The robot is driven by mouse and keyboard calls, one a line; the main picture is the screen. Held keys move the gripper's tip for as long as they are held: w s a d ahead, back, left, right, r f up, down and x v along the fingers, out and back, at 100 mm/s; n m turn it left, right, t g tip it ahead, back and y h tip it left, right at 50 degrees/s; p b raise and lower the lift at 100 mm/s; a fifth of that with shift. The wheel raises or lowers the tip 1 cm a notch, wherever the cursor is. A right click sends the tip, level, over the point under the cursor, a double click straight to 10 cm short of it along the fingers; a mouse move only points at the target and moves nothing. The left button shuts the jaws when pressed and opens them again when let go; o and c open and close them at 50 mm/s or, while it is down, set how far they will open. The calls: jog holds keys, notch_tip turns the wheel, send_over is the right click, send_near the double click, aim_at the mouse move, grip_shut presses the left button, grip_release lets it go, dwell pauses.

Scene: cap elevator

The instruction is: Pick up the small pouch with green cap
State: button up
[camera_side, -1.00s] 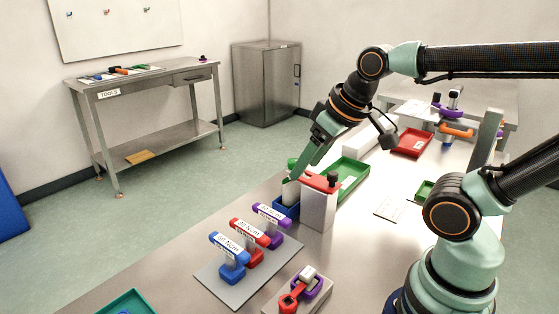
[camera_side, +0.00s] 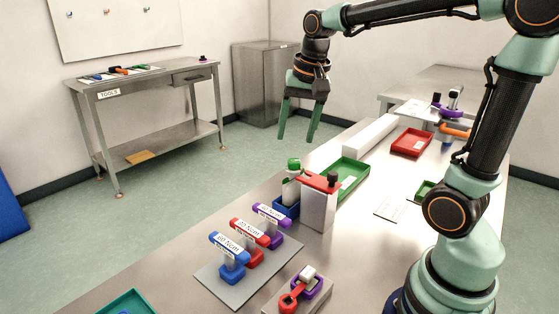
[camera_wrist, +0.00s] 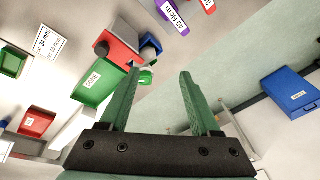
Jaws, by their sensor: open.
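The small white pouch (camera_side: 289,188) with its green cap (camera_side: 294,164) stands in a blue holder (camera_side: 286,208) on the metal table, just left of a white box with a red top (camera_side: 319,200). In the wrist view the green cap (camera_wrist: 146,76) shows beyond and between my fingertips, beside the blue holder (camera_wrist: 151,45). My gripper (camera_side: 296,138) is open and empty, pointing down, raised above and behind the pouch and clear of it. Its two green fingers also show in the wrist view (camera_wrist: 159,85).
A green tray (camera_side: 349,178) and a red tray (camera_side: 411,142) lie farther back on the table. Blue, red and purple torque tools (camera_side: 248,240) stand on a grey plate in front. A small fixture (camera_side: 299,292) sits near the front edge.

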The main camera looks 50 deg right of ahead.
aim_at(295, 160)
jog(key=w+d+f+m+g, duration=0.1)
jog(key=w+d+m, duration=0.1)
jog(key=d+m, duration=0.1)
jog(key=w+d+f+m+g, duration=0.1)
jog(key=w+d+m, duration=0.1)
jog(key=m, duration=0.1)
jog(key=w+d+f+m, duration=0.2)
jog(key=d+m, duration=0.1)
jog(key=shift+w+d+g, duration=0.1)
jog(key=shift+d+g, duration=0.2)
jog(key=shift+g, duration=0.1)
jog(key=shift+d+f, duration=0.15)
jog(key=shift+f, duration=0.05)
jog(key=f, duration=1.2)
jog(key=shift+w, duration=0.2)
jog(key=shift+r, duration=0.1)
grip_shut()
